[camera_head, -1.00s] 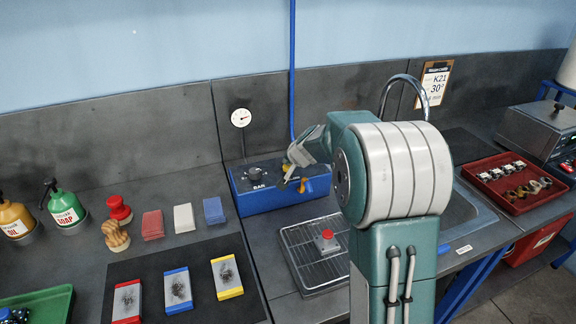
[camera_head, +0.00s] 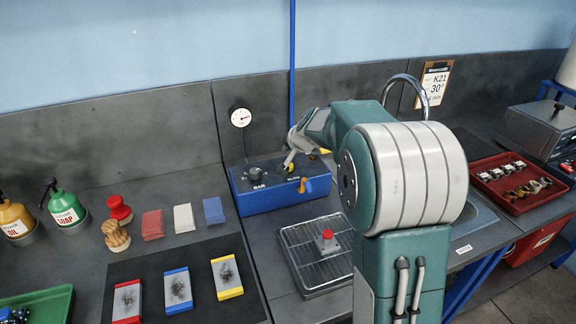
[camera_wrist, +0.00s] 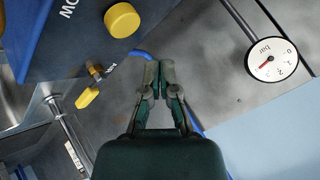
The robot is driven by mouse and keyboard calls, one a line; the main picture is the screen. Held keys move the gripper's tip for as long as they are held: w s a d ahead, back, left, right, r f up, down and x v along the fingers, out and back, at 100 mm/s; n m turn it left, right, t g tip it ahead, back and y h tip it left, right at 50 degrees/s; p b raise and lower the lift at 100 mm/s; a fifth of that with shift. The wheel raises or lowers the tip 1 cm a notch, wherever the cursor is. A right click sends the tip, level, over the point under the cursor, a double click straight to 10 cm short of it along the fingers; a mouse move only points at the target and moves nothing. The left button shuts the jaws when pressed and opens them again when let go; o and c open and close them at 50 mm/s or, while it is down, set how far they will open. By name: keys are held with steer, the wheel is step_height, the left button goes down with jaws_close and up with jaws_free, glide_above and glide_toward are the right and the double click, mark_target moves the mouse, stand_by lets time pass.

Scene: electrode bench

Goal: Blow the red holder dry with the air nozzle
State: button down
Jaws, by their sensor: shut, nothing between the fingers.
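The red holder (camera_head: 326,243), a small grey block with a red top, sits upright on the wire rack (camera_head: 288,246). Whether it is wet cannot be told. The blue air box (camera_head: 262,200) stands behind the rack, with an orange-yellow knob (camera_head: 303,186) at its front. A yellow knob also shows in the wrist view (camera_wrist: 122,20). A brass fitting with a yellow end, perhaps the air nozzle (camera_wrist: 90,92), lies left of my gripper in the wrist view. My gripper (camera_head: 287,164) hangs above the air box; its fingers are shut and empty in the wrist view (camera_wrist: 158,66).
A pressure gauge (camera_head: 240,117) and a blue hose (camera_head: 292,60) are on the back wall side. A sink with a curved tap (camera_head: 408,80) lies to the right. A dark mat (camera_head: 205,258) with several colour-edged plates lies to the left.

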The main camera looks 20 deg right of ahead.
steer(key=shift+r, duration=1.15)
steer(key=shift+s+a+r, duration=0.1)
steer(key=shift+s, duration=0.05)
steer(key=s+a+r+n+g, duration=0.1)
steer(key=s+a+r+n, duration=0.2)
steer(key=s, duration=0.6)
steer(key=s+a+r+n+g, duration=0.1)
steer(key=s+a+r, duration=0.3)
steer(key=s, duration=0.5)
steer(key=s+a+f+n, duration=0.1)
steer(key=s+f+n, duration=0.1)
steer(key=s, duration=0.8)
steer(key=s+a+f+n+g+h, duration=0.1)
steer(key=s+f, duration=0.2)
steer(key=s, duration=0.7)
steer(key=shift+s+a+f+n+g, duration=0.25)
steer(key=shift+a+f+n+g, duration=0.05)
steer(key=shift+a+f+n, duration=0.1)
